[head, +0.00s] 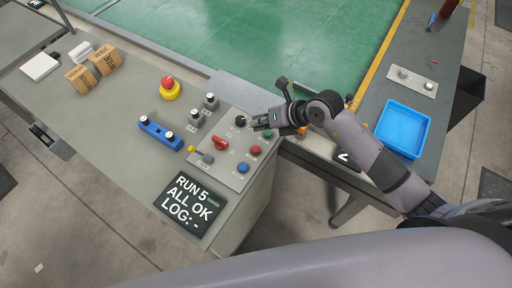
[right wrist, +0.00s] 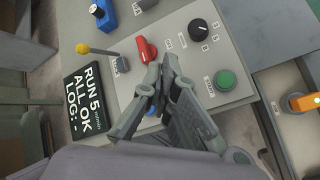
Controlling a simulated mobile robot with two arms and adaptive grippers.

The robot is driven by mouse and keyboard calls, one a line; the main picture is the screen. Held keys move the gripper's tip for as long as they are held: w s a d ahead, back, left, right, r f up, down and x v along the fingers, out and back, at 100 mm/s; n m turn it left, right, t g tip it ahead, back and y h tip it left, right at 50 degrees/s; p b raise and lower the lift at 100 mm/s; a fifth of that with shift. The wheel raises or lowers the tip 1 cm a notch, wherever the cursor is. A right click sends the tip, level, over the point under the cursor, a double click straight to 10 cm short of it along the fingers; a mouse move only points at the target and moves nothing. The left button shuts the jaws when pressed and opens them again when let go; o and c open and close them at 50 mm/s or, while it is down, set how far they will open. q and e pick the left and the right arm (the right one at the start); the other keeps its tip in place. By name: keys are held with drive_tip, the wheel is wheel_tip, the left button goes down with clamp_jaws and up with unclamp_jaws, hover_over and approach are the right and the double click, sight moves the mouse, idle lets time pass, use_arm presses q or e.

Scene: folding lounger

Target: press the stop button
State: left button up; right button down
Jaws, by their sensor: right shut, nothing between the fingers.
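On the grey control panel (head: 228,165) is a small red button (head: 256,151), between a green button (head: 267,134) and a blue button (head: 243,168). I cannot read its label. A larger red mushroom button (head: 168,83) on a yellow base stands farther left on the desk. My right gripper (head: 256,122) is shut and empty over the panel's far edge, beside the black knob (head: 240,121). In the right wrist view the shut fingers (right wrist: 164,82) cover the small red button; the green button (right wrist: 226,80) shows to their right. My left gripper is out of view.
A red rotary handle (head: 220,143) and a yellow-tipped lever (head: 192,149) share the panel. A black display (head: 190,208) lies nearer me. Cardboard boxes (head: 104,60) and a blue block (head: 160,134) lie left. A blue tray (head: 403,129) sits on the right bench.

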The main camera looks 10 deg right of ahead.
drive_tip(key=b, duration=0.7)
hover_over(258, 147)
wheel_tip(258, 147, down, 8)
drive_tip(key=shift+r, duration=0.2)
drive_tip(key=shift+f, duration=0.6)
drive_tip(key=shift+f, duration=0.15)
idle(0.4)
drive_tip(key=shift+f+b, duration=0.25)
drive_tip(key=shift+b, duration=0.15)
drive_tip(key=shift+f, duration=0.5)
idle(0.5)
drive_tip(key=shift+r+p, duration=0.6)
drive_tip(key=shift+r, duration=0.3)
